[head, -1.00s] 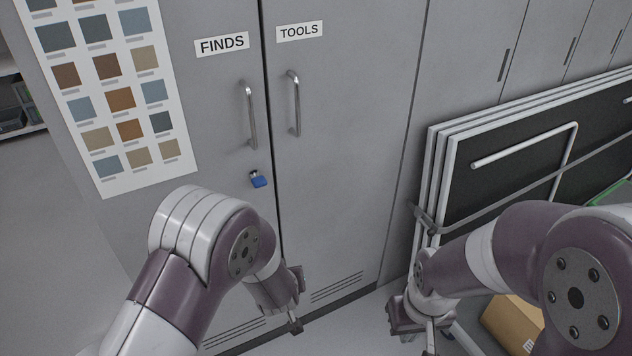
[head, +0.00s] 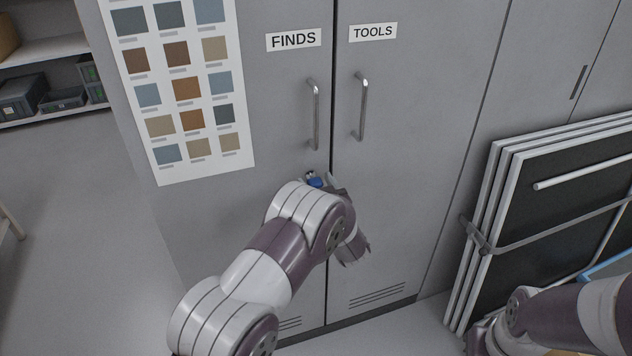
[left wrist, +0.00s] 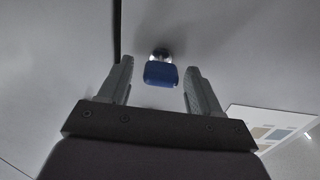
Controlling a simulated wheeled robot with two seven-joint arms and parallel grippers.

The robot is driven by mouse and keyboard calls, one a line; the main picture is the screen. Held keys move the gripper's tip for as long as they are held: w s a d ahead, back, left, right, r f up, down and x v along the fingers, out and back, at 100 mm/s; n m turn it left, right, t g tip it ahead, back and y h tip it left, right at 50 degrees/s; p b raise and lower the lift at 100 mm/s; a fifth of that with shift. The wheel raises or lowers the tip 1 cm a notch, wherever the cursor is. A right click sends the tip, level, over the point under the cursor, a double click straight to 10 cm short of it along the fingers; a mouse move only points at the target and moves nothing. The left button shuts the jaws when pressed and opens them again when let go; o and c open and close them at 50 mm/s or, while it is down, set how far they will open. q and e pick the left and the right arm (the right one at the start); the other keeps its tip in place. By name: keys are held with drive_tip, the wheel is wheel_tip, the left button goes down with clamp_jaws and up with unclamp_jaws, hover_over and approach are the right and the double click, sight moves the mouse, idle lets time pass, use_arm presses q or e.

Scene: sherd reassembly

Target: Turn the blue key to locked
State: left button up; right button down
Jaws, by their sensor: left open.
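The blue key (head: 315,182) sits in a small metal lock on the FINDS cabinet door (head: 270,215), below the door handle. In the head view my left arm partly covers it. In the left wrist view the blue key (left wrist: 160,74) shows its broad, blocky head with the round silver lock (left wrist: 160,53) behind it. My left gripper (left wrist: 160,66) is open, with one finger on each side of the key's head and a visible gap on both sides. I cannot tell which way the key is turned. Of my right gripper only a bit shows at the bottom right; its fingers are out of view.
A handle (head: 315,115) stands out above the lock. The TOOLS door (head: 400,170) with its own handle (head: 360,107) is just right. A colour chart (head: 185,90) hangs on the left. Strapped framed panels (head: 510,205) lean at the right.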

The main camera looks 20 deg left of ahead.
use_arm(q)
drive_tip(key=shift+w+a, duration=0.3)
drive_tip(key=shift+w, duration=0.15)
drive_tip(key=c, duration=1)
drive_tip(key=shift+o, duration=0.2)
drive_tip(key=n+b, duration=0.2)
drive_tip(key=shift+f+n+b, duration=0.25)
drive_tip(key=shift+n+b, duration=0.05)
drive_tip(key=shift+b, duration=0.1)
drive_tip(key=n+b, duration=0.8)
drive_tip(key=b, duration=0.1)
drive_tip(key=n+b, duration=0.4)
drive_tip(key=shift+s+a+f+n, duration=0.15)
drive_tip(key=shift+s+f+n, duration=0.05)
drive_tip(key=shift+f+n, duration=0.1)
drive_tip(key=shift+r+n+b, duration=0.25)
drive_tip(key=shift+n+b, duration=1.15)
drive_tip(key=shift+b, duration=0.45)
